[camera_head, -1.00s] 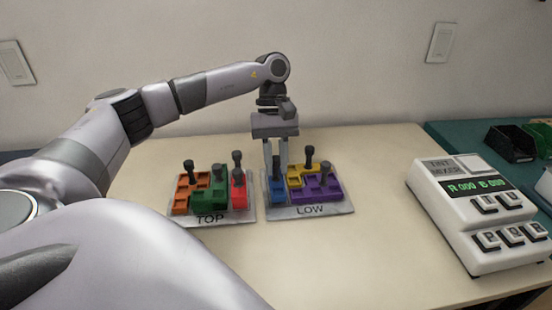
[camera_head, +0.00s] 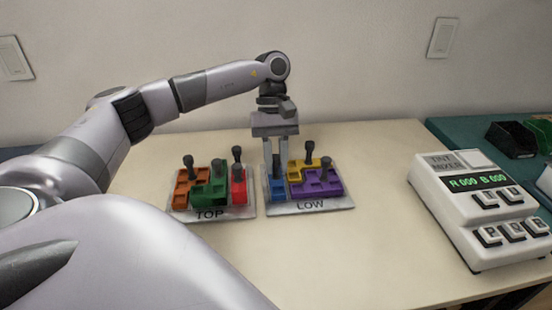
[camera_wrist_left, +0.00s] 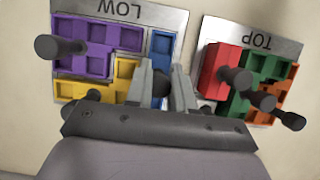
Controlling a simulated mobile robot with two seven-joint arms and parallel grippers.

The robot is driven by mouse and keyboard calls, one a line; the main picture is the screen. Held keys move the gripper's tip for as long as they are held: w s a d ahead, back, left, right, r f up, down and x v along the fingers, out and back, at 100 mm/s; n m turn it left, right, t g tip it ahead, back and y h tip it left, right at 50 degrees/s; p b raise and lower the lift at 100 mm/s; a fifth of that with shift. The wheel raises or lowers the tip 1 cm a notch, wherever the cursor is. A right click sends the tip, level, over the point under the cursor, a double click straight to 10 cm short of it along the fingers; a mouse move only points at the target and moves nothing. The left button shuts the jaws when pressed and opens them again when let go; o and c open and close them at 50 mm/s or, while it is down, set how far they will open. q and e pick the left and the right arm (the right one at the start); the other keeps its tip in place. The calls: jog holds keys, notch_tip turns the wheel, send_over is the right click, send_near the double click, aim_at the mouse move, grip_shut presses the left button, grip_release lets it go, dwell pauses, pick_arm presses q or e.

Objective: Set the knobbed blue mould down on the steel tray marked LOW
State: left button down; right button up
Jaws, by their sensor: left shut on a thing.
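The knobbed blue mould (camera_head: 279,186) is at the left end of the steel tray marked LOW (camera_head: 318,206). It appears level with the tray, but I cannot see its underside. My left gripper (camera_head: 276,172) points straight down and is shut on the blue mould's knob, which its fingers partly hide. In the left wrist view, the blue mould (camera_wrist_left: 161,45) lies beyond the fingertips (camera_wrist_left: 166,80), beside the yellow mould (camera_wrist_left: 128,68) and the purple mould (camera_wrist_left: 80,45). My right gripper is not in view.
The tray marked TOP (camera_head: 208,213) stands just left, holding orange (camera_head: 187,184), green (camera_head: 210,193) and red (camera_head: 239,190) knobbed moulds. A white tint mixer (camera_head: 475,215) stands at the right. The table front is clear. Dark bins (camera_head: 510,142) are at the far right.

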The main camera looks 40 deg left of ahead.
pick_arm(q)
jog(key=c, duration=0.9)
grip_release()
jog(key=shift+r, duration=0.1)
jog(key=v, duration=0.7)
jog(key=shift+p, duration=0.4)
